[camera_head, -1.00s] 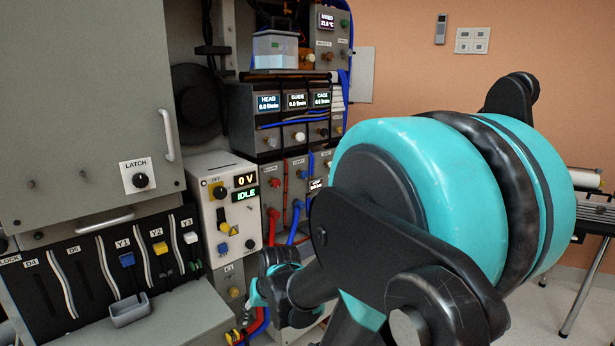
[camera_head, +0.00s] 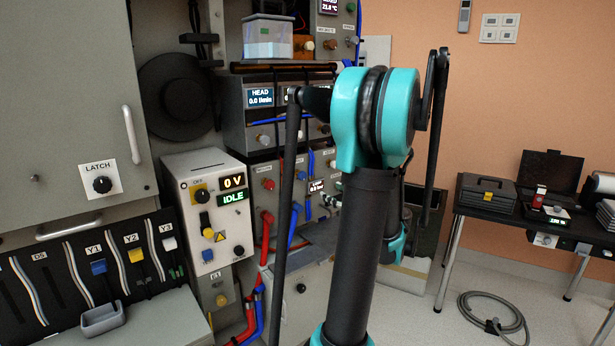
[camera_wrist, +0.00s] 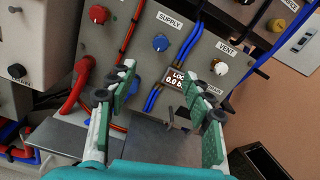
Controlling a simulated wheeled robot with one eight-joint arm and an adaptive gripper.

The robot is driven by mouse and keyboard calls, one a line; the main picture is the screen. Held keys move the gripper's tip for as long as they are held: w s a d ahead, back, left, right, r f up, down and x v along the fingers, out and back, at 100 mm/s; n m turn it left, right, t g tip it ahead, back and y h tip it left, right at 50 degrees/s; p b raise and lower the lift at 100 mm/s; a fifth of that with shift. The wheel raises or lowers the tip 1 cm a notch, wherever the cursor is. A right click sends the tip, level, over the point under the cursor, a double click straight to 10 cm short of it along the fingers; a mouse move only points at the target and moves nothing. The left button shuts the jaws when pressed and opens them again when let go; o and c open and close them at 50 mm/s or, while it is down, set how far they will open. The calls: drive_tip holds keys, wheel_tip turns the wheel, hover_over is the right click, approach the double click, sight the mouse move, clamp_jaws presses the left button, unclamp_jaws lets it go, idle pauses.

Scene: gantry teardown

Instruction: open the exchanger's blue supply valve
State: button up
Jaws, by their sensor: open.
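The blue supply valve (camera_wrist: 160,42) is a round blue knob below the SUPPLY label on a grey panel, in the wrist view. My gripper (camera_wrist: 160,88) is open and empty, its green-padded fingers spread apart. The blue knob lies beyond the fingertips, above the gap between them in the picture, and nothing touches it. In the head view my turquoise and black arm stands in front of the panel's right part, and I cannot make out the fingers clearly there.
A red knob (camera_wrist: 99,14) and a white vent knob (camera_wrist: 220,68) flank the valve. Blue hoses (camera_wrist: 153,98) and a small display (camera_wrist: 174,80) sit close by. A grey power unit (camera_head: 210,215) stands left. A black table (camera_head: 480,209) and coiled cable (camera_head: 492,312) are right.

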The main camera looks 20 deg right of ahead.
sight(304, 177)
drive_tip(key=x, duration=1.7)
drive_tip(key=shift+w, duration=0.2)
drive_tip(key=c, duration=1.2)
drive_tip(key=shift+o, duration=0.2)
